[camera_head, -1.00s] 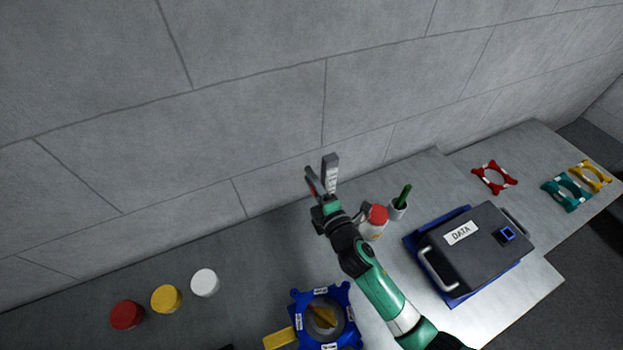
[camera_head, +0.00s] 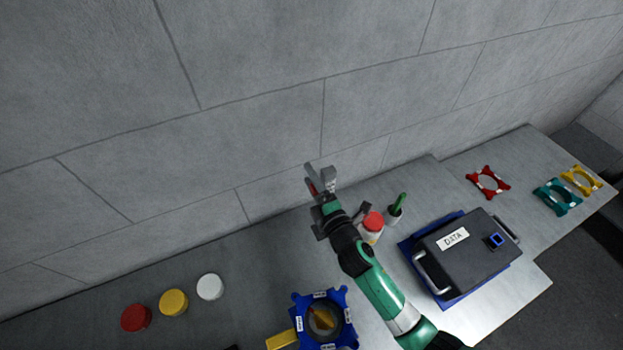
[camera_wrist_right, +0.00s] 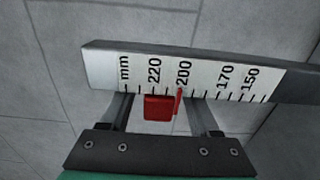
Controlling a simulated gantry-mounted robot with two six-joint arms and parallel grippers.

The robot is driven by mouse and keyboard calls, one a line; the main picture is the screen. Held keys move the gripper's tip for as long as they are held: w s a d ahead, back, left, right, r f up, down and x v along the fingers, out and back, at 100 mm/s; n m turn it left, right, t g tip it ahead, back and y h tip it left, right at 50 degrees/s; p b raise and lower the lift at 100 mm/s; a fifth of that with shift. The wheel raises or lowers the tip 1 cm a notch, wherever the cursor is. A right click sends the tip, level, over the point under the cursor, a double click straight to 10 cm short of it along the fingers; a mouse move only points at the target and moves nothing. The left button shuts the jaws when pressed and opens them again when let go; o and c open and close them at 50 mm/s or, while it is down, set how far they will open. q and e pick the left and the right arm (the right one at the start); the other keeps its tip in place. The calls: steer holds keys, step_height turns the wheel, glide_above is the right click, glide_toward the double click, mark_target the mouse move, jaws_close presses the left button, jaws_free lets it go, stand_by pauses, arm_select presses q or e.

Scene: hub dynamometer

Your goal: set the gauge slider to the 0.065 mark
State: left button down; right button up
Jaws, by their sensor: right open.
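The gauge (camera_wrist_right: 175,75) is a grey bar with a white scale, marked mm, 220, 200, 170 and 150 in the right wrist view. No 0.065 label shows. The red slider (camera_wrist_right: 158,107) sits at its lower edge, its thin red pointer close to the 200 mark. My right gripper (camera_wrist_right: 164,112) is open, with one finger on each side of the slider and a gap to it; whether the fingers touch the bar I cannot tell. In the head view the gauge (camera_head: 329,178) shows small beside my right gripper (camera_head: 319,186). My left gripper is not in view.
The bench holds a red-capped bottle (camera_head: 372,226), a green item in a cup (camera_head: 397,208), a black DATA case (camera_head: 462,254), a blue ring fixture (camera_head: 324,318) and red, yellow and white discs (camera_head: 173,302). A concrete wall (camera_head: 250,130) stands behind.

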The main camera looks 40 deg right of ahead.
steer(key=v, duration=1.1)
steer(key=shift+s+b, duration=0.3)
steer(key=shift+w+a+r, duration=0.1)
steer(key=shift+r, duration=0.05)
